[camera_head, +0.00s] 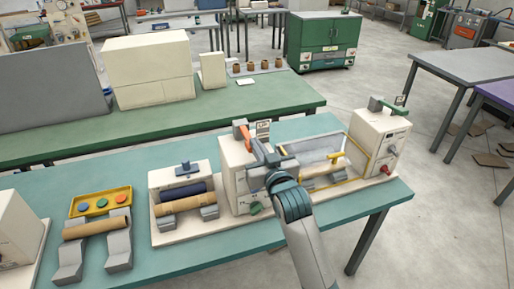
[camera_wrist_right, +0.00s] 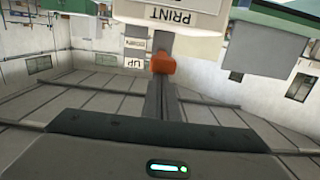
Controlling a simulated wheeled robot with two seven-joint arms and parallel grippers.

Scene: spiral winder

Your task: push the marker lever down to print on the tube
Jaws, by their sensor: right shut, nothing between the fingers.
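An orange lever (camera_head: 243,134) sticks up at the top of a cream machine box (camera_head: 232,165). In the right wrist view the orange lever end (camera_wrist_right: 162,64) is right at my fingertips, below an upside-down PRINT label (camera_wrist_right: 173,14). I cannot tell whether they touch. My right gripper (camera_head: 259,146) is shut and empty beside the lever; it also shows in the wrist view (camera_wrist_right: 161,75). A brown tube (camera_head: 186,204) lies across grey supports on the cream unit to the left. Another brown tube (camera_head: 95,227) rests on grey stands. My left gripper is not in view.
A cream box with a green lever (camera_head: 380,104) stands at the right of the machine, with a yellow-edged clear guard (camera_head: 318,148) between.

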